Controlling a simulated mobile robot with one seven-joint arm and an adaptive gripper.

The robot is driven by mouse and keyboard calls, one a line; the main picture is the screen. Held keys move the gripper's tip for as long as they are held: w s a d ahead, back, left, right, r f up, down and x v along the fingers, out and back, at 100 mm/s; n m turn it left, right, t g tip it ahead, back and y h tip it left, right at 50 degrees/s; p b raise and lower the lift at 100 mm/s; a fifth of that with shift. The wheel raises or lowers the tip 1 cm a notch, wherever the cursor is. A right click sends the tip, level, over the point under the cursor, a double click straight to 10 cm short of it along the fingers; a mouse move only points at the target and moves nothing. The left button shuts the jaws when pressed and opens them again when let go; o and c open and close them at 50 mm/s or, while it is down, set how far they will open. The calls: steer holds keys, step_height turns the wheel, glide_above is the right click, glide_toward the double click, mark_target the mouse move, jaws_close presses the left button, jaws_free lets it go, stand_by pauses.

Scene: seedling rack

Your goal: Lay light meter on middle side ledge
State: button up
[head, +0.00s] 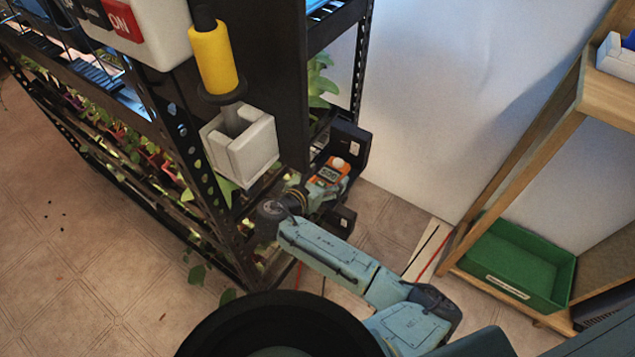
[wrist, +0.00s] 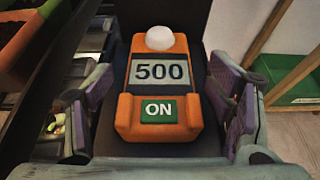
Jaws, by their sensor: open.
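The light meter (wrist: 152,82) is orange with a white dome, a display reading 500 and a green ON label. In the wrist view it lies face up on a dark flat surface, which looks like a black side ledge (wrist: 210,30) of the rack. In the head view the light meter (head: 331,171) shows small beside the rack, partly behind my wrist. My gripper (wrist: 160,95) is open, with one finger on each side of the meter and a dark gap between each finger and its body. The gripper (head: 322,184) is partly hidden in the head view.
The black rack (head: 290,85) with plants stands at left. A white holder (head: 240,145) and a yellow-handled tool (head: 213,60) are close to my arm. A wooden shelf with a green tray (head: 515,265) stands at right. Floor is open at lower left.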

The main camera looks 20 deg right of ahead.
steer(key=b+v, duration=0.1)
steer(key=v, duration=1)
steer(key=shift+s+a, duration=0.25)
steer(key=shift+a, duration=0.1)
